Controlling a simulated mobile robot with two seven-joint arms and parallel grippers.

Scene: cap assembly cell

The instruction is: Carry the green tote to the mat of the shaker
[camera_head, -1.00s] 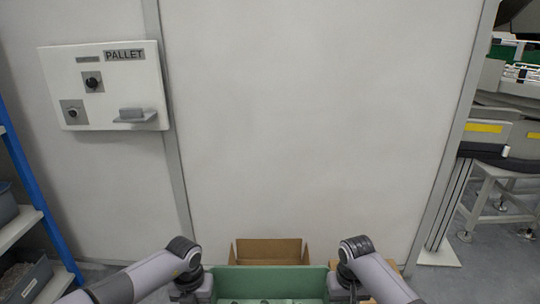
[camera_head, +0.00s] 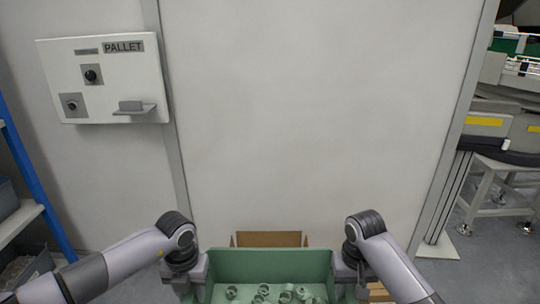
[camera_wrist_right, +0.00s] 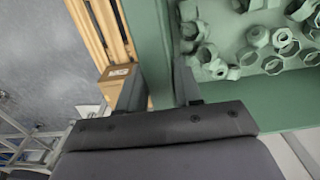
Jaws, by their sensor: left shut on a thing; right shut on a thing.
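The green tote (camera_head: 268,262) is at the bottom middle of the head view, with several green ring-shaped caps (camera_head: 285,294) lying in it. My left gripper (camera_head: 203,282) is shut on the tote's left side. My right gripper (camera_head: 338,274) is shut on its right side. In the right wrist view the fingers of the right gripper (camera_wrist_right: 160,92) straddle the tote's wall (camera_wrist_right: 150,45), with loose caps (camera_wrist_right: 270,42) inside. The shaker's mat is not in view.
A cardboard box (camera_head: 270,239) stands behind the tote against a pale wall panel (camera_head: 320,110). A wooden pallet (camera_wrist_right: 98,30) is beside and below the tote. A PALLET control box (camera_head: 104,80) hangs at left, near a blue-posted shelf (camera_head: 35,190). Conveyor equipment (camera_head: 490,130) stands at right.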

